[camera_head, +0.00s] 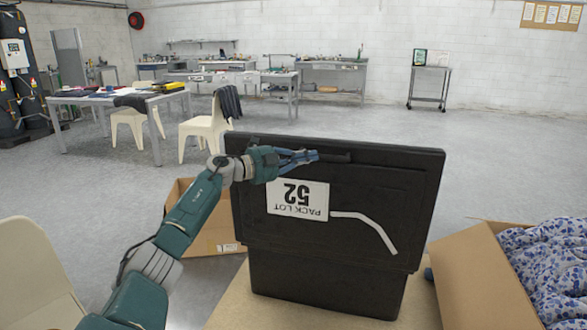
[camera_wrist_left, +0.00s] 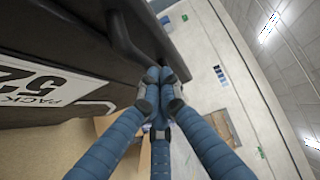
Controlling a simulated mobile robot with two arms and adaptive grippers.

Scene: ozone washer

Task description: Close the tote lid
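The black tote (camera_head: 325,288) stands on a tan surface in front of me. Its wide black lid (camera_head: 400,190) is raised, a broad panel facing me above the tote body. A white label (camera_head: 298,199) reading "PACK LOT 52" is upside down on it, beside a pale bent strip (camera_head: 372,227). My left gripper (camera_head: 312,156) is in front of the lid's upper part, at the end of a dark handle bar (camera_head: 337,157). In the left wrist view its blue fingertips (camera_wrist_left: 160,82) are drawn together close to the handle (camera_wrist_left: 122,38); nothing is clearly held. My right gripper is not in view.
An open cardboard box (camera_head: 212,235) is behind the tote at left. Another box (camera_head: 480,282), with blue-and-white patterned cloth (camera_head: 548,265), is at right. A cream chair (camera_head: 38,270) is at lower left. Open floor lies behind the tote.

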